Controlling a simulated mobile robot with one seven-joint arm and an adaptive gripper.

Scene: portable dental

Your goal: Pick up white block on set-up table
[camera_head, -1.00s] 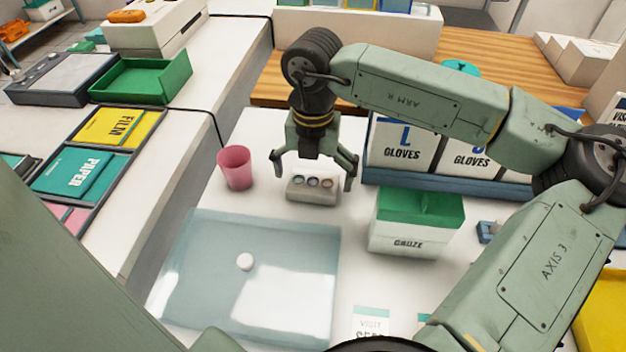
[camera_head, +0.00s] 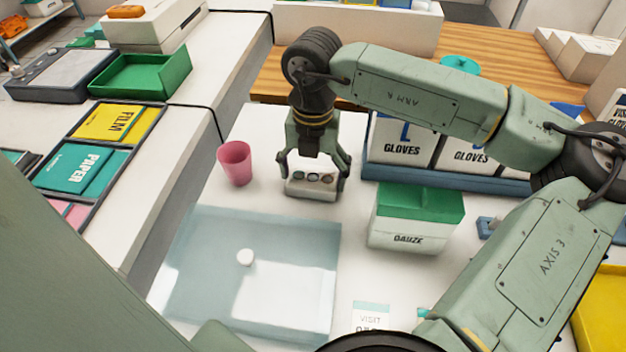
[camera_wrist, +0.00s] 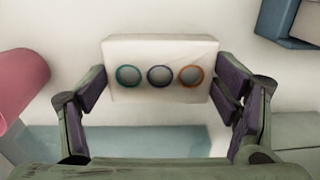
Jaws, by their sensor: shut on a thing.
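The white block (camera_head: 311,185) has several ringed holes in its top, in teal, dark blue and orange, and sits on the white set-up table (camera_head: 262,140). In the wrist view the block (camera_wrist: 160,55) lies between my fingers with its rings facing the camera. My gripper (camera_head: 313,183) points down over the block, its two fingers closed in against the block's left and right ends. The wrist view shows my gripper (camera_wrist: 165,92) with purple pads at both sides of the block. The block looks level, and I cannot see a gap beneath it.
A pink cup (camera_head: 235,164) stands just left of the block. A clear bluish tray (camera_head: 200,285) with a small white disc (camera_head: 245,257) lies in front. A gauze box (camera_head: 415,222) is at the right, and a glove-box rack (camera_head: 450,178) is behind it.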

